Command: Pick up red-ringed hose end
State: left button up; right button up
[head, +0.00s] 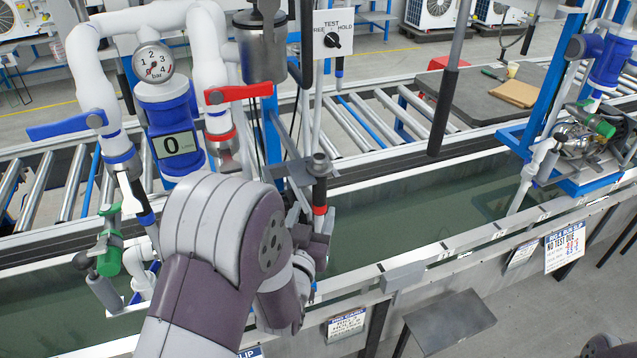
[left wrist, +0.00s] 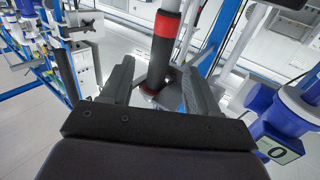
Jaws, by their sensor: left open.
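The red-ringed hose end (head: 320,192) hangs upright at the station, black with a red band near its lower part. My left gripper (head: 308,222) is at its lower part, largely hidden behind my own wrist in the head view. In the left wrist view, the black hose end (left wrist: 161,58) shows between the two open dark fingers of my left gripper (left wrist: 158,70), with the red band above the fingertips. Gaps show on both sides, and the fingers are not closed on it. Exact depth between the fingers is hard to tell. My right gripper is not in view.
A blue-and-white pump with a gauge (head: 154,64) and a red lever (head: 238,93) stands close at the left. A green-handled valve (head: 109,252) is below it. The water trough (head: 400,215) runs beneath, with a roller conveyor (head: 352,125) behind. Another station (head: 585,140) stands at the right.

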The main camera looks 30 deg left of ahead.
aim_at(318, 196)
pick_arm(q)
jog(key=p+x, duration=0.1)
jog(key=x, duration=0.6)
jog(key=shift+r+p, duration=0.15)
jog(key=shift+p, duration=0.2)
jog(key=shift+w+a, duration=0.2)
jog(key=shift+w, duration=0.05)
grip_shut()
